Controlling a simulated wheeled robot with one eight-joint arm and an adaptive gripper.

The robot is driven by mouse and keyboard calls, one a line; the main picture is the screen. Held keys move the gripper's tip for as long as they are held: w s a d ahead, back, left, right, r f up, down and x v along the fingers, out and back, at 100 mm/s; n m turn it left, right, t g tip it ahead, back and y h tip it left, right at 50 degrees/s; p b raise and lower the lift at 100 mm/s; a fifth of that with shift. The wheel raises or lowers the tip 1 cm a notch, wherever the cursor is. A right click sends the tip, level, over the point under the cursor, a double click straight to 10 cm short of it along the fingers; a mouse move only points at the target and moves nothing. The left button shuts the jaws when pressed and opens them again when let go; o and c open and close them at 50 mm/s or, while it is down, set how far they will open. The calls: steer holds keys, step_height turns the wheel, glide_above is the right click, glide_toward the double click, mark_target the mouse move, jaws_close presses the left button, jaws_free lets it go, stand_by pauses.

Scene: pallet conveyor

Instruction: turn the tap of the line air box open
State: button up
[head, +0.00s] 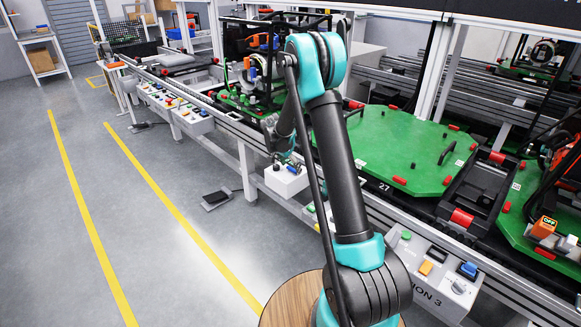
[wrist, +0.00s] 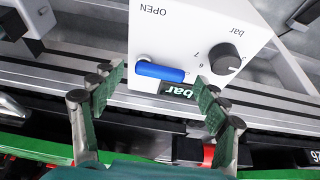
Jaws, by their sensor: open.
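The line air box is a white box (wrist: 180,30) in the wrist view, with "OPEN" printed on it upside down, a black knob (wrist: 226,59) beside bar figures and a dark "bar" display (wrist: 180,91). Its tap has a blue handle (wrist: 160,71), which lies crosswise in the picture. My gripper (wrist: 161,84) is open, its green-padded fingertips on either side of the handle; whether they touch it I cannot tell. In the head view the white box (head: 286,182) is on the conveyor's front side, with my gripper (head: 283,161) just above it, small and partly hidden by my arm.
The conveyor (head: 226,122) runs behind the box. A green pallet (head: 400,150) lies on it to the right. A station panel (head: 432,265) with buttons is at the front right. A grey foot pedal (head: 216,199) lies on the floor. The floor aisle at left is clear.

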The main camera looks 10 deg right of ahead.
steer(key=shift+c, duration=0.6)
steer(key=c, duration=1)
steer(key=shift+c, duration=0.2)
steer(key=shift+s, duration=0.1)
steer(key=n, duration=0.2)
steer(key=n+t+y, duration=0.1)
steer(key=n, duration=0.1)
steer(key=shift+s+a+n, duration=0.1)
steer(key=shift+s+n, duration=0.2)
steer(key=shift+s, duration=0.1)
steer(key=n+y, duration=0.1)
steer(key=n, duration=0.1)
steer(key=s+n+y, duration=0.1)
steer(key=n, duration=0.1)
steer(key=shift+n+t, duration=0.3)
steer(key=shift+t, duration=0.1)
steer(key=n, duration=0.1)
steer(key=n+y, duration=0.1)
steer(key=n, duration=0.1)
steer(key=n+y, duration=0.1)
steer(key=shift+s+d, duration=0.25)
steer(key=shift+s, duration=0.05)
steer(key=shift+s+d+n+g+y, duration=0.15)
steer(key=shift+n+g+y, duration=0.15)
steer(key=shift+n, duration=0.9)
steer(key=shift+s+d+n+g+y, duration=0.2)
steer(key=shift+n+y, duration=0.2)
steer(key=shift+n, duration=0.8)
